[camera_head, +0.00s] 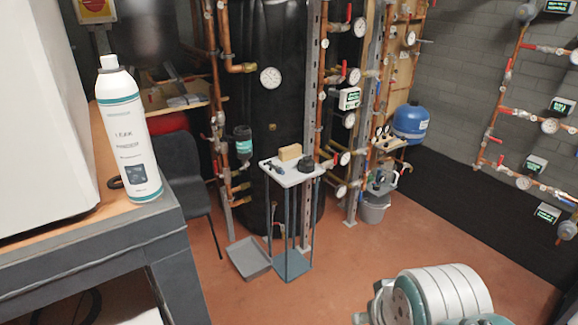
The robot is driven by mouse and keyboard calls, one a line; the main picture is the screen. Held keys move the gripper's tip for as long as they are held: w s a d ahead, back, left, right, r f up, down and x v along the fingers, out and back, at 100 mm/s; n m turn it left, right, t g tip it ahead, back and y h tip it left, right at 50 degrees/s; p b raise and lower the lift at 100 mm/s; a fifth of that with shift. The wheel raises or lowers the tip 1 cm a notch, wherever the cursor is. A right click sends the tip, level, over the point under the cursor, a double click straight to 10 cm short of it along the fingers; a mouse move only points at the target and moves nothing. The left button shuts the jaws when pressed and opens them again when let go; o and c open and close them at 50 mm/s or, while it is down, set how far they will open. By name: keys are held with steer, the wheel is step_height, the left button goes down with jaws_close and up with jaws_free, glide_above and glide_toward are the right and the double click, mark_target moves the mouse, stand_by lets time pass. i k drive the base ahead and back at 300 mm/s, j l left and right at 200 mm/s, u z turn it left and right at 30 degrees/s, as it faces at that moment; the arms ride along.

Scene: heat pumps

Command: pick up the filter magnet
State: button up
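I cannot tell for certain which thing is the filter magnet. A small stand with a white top (286,180) stands on the floor near the middle. On it are a tan block (290,152), a black round piece (306,163) at the right and a small dark piece (275,168) at the left front; either dark piece could be the magnet. A black and teal filter body (243,145) is on the copper pipework just left of the stand. My gripper is not in view; only a pale, rounded part of my arm shows at the lower right, apart from the stand.
A workbench (135,232) at the left holds a white spray can (128,130). A dark chair (185,165) stands behind it. A grey tray (249,257) lies beside the stand. Pipes and gauges stand behind. A grey bucket (373,209) is at the right.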

mark_target(279, 170)
steer(key=i+l, duration=0.5)
steer(key=i, duration=0.15)
steer(key=i+l, duration=0.5)
steer(key=i, duration=0.15)
steer(key=i+j, duration=0.55)
steer(key=i, duration=0.15)
steer(key=i+j+z, duration=0.15)
steer(key=i+j, duration=0.4)
steer(key=i, duration=0.15)
